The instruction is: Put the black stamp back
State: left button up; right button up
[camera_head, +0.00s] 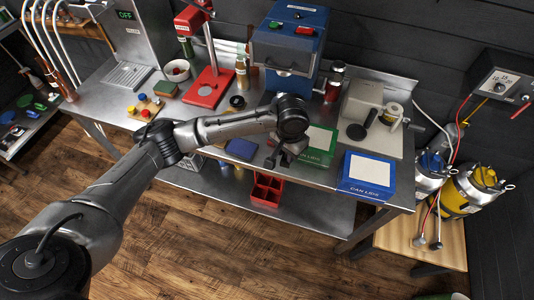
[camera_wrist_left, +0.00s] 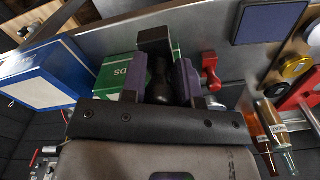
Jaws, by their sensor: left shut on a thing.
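My left gripper (camera_head: 280,158) hangs over the front of the steel bench, just left of the green can-lid box. In the left wrist view its purple fingers (camera_wrist_left: 163,82) are shut on the dark handle of the black stamp (camera_wrist_left: 155,40). The stamp's black block shows beyond the fingertips, in front of the green box. In the head view my gripper mostly hides the stamp. A dark blue pad (camera_head: 241,149) lies on the bench left of the gripper; it also shows in the left wrist view (camera_wrist_left: 270,20). My right gripper is not in view.
The green box (camera_head: 318,145) and a blue can-lid box (camera_head: 367,175) stand right of the gripper. Behind are a blue machine (camera_head: 290,45) and a beige machine (camera_head: 362,100). A red stand (camera_head: 207,88) is at left. A red divided tray (camera_head: 267,189) sits on the lower shelf.

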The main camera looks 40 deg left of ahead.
pick_arm(q)
jog(key=a+f, duration=0.1)
jog(key=a, duration=0.2)
jog(key=a+f, duration=0.4)
jog(key=a, duration=0.1)
jog(key=shift+w+a+f, duration=0.15)
jog(key=shift+w+a, duration=0.2)
jog(key=shift+f, duration=1.95)
jog(key=shift+f, duration=0.1)
jog(key=o, duration=0.8)
